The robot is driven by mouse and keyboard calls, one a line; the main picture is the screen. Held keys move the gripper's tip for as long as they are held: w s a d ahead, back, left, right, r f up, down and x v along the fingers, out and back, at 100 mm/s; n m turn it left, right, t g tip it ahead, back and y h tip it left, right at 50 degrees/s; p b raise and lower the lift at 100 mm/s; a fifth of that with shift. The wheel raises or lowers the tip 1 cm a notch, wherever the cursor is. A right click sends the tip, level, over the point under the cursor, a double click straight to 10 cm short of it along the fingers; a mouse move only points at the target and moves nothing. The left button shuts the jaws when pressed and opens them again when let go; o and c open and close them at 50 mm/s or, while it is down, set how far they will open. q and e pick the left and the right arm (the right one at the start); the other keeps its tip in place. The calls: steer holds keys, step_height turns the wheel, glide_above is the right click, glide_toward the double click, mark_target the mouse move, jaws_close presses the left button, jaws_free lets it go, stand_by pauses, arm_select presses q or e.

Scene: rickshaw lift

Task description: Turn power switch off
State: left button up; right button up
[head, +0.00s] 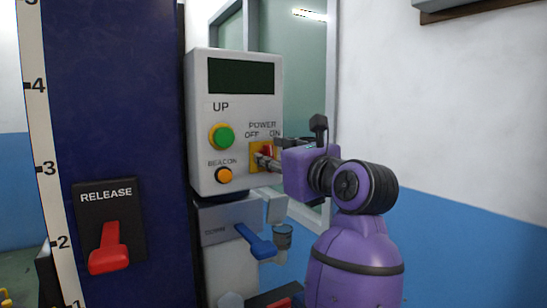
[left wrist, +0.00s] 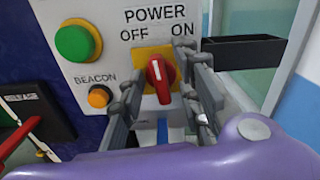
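The power switch is a red knob (left wrist: 160,80) on a yellow plate, under the words POWER, OFF and ON. Its white mark points roughly upward, between OFF and ON. In the head view the knob (head: 267,151) is partly hidden by my left gripper (head: 265,160). In the left wrist view the fingers of my left gripper (left wrist: 163,100) stand on either side of the knob, with narrow gaps showing. They look open, and I cannot tell whether either finger touches the knob. My right gripper is not in view.
The white control box (head: 235,175) also has a green UP button (head: 222,137) and an orange BEACON button (head: 224,175). A blue lever (head: 256,243) sits below. A red RELEASE lever (head: 109,250) is on the dark blue column at left. A window and wall stand behind.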

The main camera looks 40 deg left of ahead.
arm_select(q)
jaws_close()
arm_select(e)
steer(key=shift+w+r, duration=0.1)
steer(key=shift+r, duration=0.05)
arm_select(q)
steer(key=shift+f, duration=0.1)
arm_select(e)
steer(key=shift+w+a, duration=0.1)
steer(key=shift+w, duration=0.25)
arm_select(q)
steer(key=shift+s+n+b, duration=0.15)
steer(key=shift+n+b, duration=1.3)
steer(key=shift+n, duration=1.85)
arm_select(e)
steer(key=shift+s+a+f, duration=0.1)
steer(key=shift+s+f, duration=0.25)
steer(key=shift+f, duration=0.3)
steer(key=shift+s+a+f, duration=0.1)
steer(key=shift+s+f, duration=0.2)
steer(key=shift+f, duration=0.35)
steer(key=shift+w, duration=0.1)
arm_select(q)
jaws_free()
